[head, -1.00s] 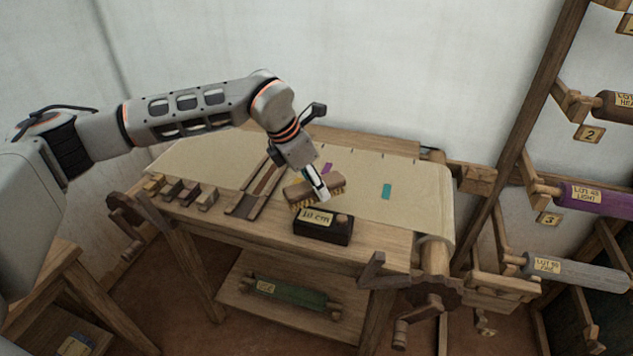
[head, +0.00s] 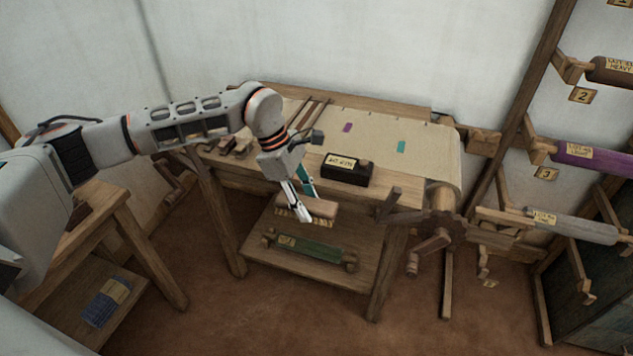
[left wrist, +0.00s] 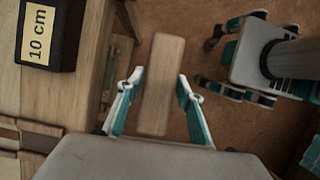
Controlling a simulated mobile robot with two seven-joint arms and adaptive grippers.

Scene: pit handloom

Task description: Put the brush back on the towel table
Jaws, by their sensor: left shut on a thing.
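The brush (head: 322,207) has a brown wooden back and pale bristles below. My left gripper (head: 308,207) is shut on it, and holds it in the air in front of the loom's front edge, above the lower shelf. In the left wrist view the brush's back (left wrist: 160,85) lies lengthwise between the two fingers. A wooden table (head: 120,218) stands at the left, partly hidden by my arm; a folded blue cloth (head: 107,302) lies on its lower shelf. I cannot tell for sure that this is the towel table.
The loom (head: 440,150) carries cream cloth and a black labelled box (head: 347,170). A green roller (head: 308,248) lies on its lower shelf. Rollers hang on the right rack (head: 525,90). The floor (head: 230,310) between the left table and loom is clear.

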